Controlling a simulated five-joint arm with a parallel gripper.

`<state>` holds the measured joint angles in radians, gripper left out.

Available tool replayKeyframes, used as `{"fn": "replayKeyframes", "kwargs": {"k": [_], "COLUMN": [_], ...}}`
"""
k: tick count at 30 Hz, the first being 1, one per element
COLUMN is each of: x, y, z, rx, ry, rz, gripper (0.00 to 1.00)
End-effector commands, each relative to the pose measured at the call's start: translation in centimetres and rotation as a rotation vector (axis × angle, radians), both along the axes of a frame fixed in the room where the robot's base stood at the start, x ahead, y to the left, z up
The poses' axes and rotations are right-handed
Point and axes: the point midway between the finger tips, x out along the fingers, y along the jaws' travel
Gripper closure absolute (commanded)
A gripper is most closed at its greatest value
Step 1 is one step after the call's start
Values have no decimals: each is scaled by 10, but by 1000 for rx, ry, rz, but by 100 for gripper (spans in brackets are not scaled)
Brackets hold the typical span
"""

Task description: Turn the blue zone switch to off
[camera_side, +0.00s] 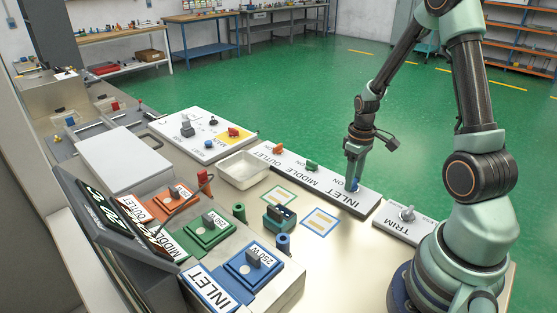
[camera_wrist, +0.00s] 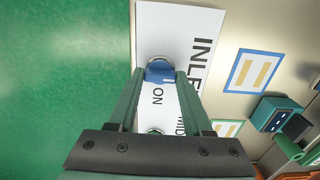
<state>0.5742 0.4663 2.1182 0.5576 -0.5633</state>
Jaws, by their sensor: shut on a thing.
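The blue zone switch (camera_side: 355,188) sits at the INLET end of the long white switch panel (camera_side: 336,190), mostly hidden by my gripper (camera_side: 354,178) in the side view. In the wrist view the blue switch (camera_wrist: 160,71) lies between the tips of my gripper (camera_wrist: 161,76), which is shut on it. A round grey base shows behind it. The word ON is printed beside it. A small pale mark shows on the switch, but which way it points is hard to tell.
The same panel carries a green switch (camera_side: 312,166) at MIDDLE and an orange switch (camera_side: 278,148) at OUTLET. A TRIM panel with a grey knob (camera_side: 407,213) stands to the right. A white tray (camera_side: 244,168) and a dark teal block (camera_side: 279,217) are nearby.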

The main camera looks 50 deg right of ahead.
Motion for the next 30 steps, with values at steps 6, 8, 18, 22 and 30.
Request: {"fn": "replayKeyframes", "kwargs": {"k": [6,8,18,22,30], "x": [1,1,1,1,1], "y": [0,0,0,0,0], "z": [0,0,0,0,2], "rx": [-2,-2,-2,-1,-1], "ry": [-2,-2,-2,-2,-2], "rz": [26,28,29,28,26], "gripper": [100,100,31,20,20]}}
